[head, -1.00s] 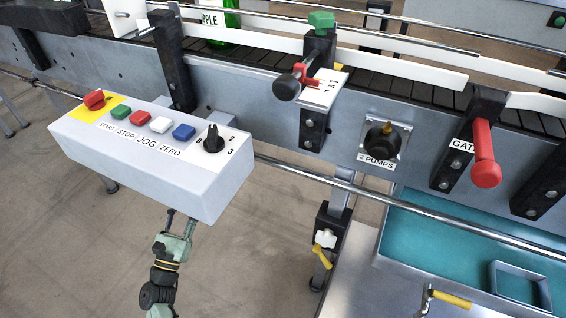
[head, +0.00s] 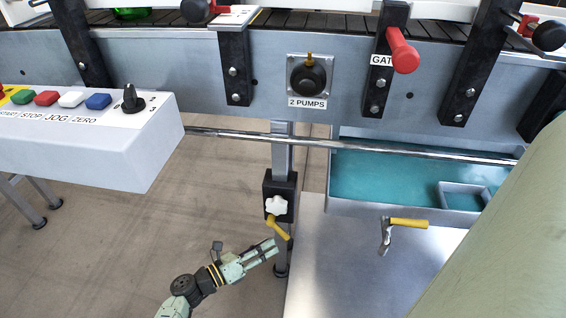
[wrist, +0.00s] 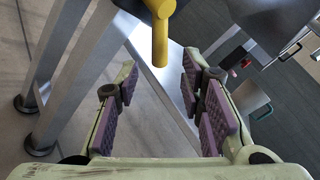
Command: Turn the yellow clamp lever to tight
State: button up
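The yellow clamp lever (head: 279,228) sits on a black clamp block (head: 289,192) on the conveyor's leg, below a white star knob (head: 276,205). It slants down to the right in the head view. My gripper (head: 274,247) is just below and left of the lever's lower end. In the wrist view, the lever (wrist: 160,35) hangs at the top centre, ahead of and between the purple-padded fingers. My gripper (wrist: 160,76) is open there, with clear space beside the lever on both sides. I see no contact between them.
A control box (head: 140,155) juts out at left. A steel rail (head: 350,147) runs above the clamp. The floor at left is open.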

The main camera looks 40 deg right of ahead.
aim_at(284, 235)
jog(key=d, duration=0.7)
jog(key=shift+s+p, duration=0.35)
jog(key=shift+c, duration=0.5)
grip_shut()
